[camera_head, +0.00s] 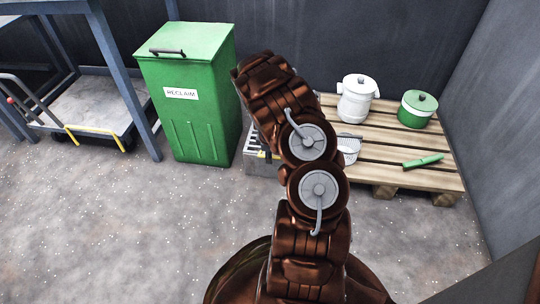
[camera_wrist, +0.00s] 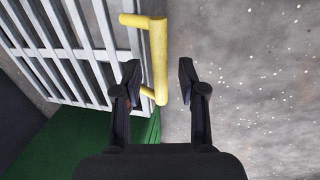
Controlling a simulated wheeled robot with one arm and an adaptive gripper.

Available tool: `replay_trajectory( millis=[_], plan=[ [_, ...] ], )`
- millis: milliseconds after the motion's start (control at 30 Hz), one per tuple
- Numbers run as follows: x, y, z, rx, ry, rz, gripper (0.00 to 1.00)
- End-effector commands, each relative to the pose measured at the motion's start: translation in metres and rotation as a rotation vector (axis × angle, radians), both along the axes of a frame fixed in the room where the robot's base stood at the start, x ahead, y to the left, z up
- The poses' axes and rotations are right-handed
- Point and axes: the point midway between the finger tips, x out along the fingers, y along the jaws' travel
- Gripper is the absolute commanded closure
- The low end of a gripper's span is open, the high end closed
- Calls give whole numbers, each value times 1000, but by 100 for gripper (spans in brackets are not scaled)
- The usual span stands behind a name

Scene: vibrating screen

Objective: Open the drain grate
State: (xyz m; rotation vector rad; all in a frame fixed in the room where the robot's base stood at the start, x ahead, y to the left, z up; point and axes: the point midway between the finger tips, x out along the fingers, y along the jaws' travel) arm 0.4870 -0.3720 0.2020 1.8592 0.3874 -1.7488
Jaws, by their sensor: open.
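The drain grate (camera_wrist: 82,30) has pale parallel bars and fills the upper left of the wrist view. Its yellow handle (camera_wrist: 158,45) stands out at the grate's right edge. My gripper (camera_wrist: 158,78) is open, with one dark finger on each side of the handle in the picture. I see a gap between the handle and the right finger; the left finger is close to the handle, and I cannot tell if they touch. In the head view a grey box with slats (camera_head: 262,163) shows in part behind my arm; my gripper is hidden there.
A green RECLAIM bin (camera_head: 205,125) stands left of my arm. A wooden pallet (camera_head: 385,155) on the right holds a white pot (camera_head: 356,105), a green pot (camera_head: 416,112) and a green tool (camera_head: 423,161). A flat cart (camera_head: 95,98) is at left. Front floor is clear.

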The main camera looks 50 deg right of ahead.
Motion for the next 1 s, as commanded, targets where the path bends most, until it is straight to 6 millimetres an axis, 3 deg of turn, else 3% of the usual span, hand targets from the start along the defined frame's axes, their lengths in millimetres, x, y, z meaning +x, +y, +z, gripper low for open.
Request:
replay_trajectory(
  millis=[167, 533, 1000],
  plan=[
    [0, 0, 0, 0, 0, 0, 61],
    [0, 0, 1, -1, -1, 0, 99],
    [0, 0, 1, -1, -1, 0, 100]
  ],
)
